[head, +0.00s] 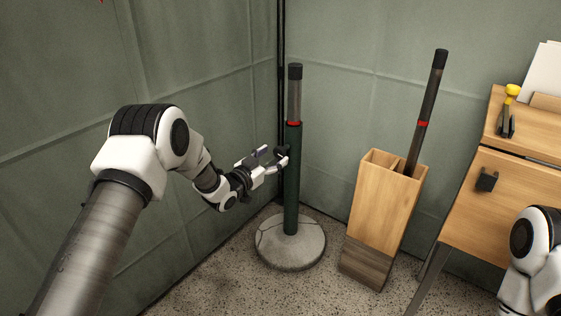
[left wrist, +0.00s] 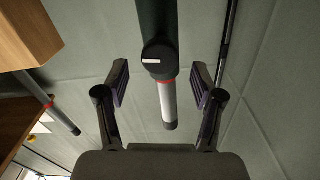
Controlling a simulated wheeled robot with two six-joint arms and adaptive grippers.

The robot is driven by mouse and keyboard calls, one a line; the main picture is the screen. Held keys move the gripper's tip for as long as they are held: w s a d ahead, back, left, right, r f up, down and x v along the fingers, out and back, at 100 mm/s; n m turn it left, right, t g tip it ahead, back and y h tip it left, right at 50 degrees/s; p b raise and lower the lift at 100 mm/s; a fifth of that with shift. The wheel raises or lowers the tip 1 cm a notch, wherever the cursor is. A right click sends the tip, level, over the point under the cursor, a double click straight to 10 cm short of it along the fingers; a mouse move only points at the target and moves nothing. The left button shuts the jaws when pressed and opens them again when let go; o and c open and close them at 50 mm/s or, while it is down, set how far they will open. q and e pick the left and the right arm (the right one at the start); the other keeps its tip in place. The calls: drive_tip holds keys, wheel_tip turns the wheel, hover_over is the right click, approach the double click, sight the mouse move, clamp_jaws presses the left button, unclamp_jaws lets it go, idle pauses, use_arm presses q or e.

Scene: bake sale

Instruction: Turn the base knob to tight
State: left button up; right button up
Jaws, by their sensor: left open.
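A dark green pole (head: 291,190) stands upright in a round pale stone base (head: 290,256). A red ring (head: 294,124) and a grey upper tube (head: 295,98) with a black cap are above it. In the left wrist view, where the pole appears upside down, a round black knob (left wrist: 159,58) with a short white mark is on it near the red ring. The mark lies roughly crosswise to the pole. My left gripper (head: 281,157) is open beside the pole. In the wrist view its two fingers (left wrist: 160,78) stand either side of the knob, apart from it.
A wooden bin (head: 383,215) holding a dark pole (head: 428,110) with a red ring stands to the right. A wooden cabinet (head: 510,205) carries a yellow-and-black tool (head: 508,108) and papers. Green fabric walls are close behind. Part of my right arm shows lower right.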

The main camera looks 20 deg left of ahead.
sight(278, 152)
use_arm(q)
drive_tip(key=x, duration=0.2)
drive_tip(key=b+x, duration=0.1)
drive_tip(key=shift+f, duration=0.25)
drive_tip(key=shift+w+d+r, duration=0.15)
drive_tip(key=shift+w+r, duration=0.05)
drive_tip(key=shift+w, duration=0.25)
drive_tip(key=c, duration=1.1)
use_arm(e)
wheel_tip(278, 152, down, 2)
drive_tip(key=shift+r, duration=0.2)
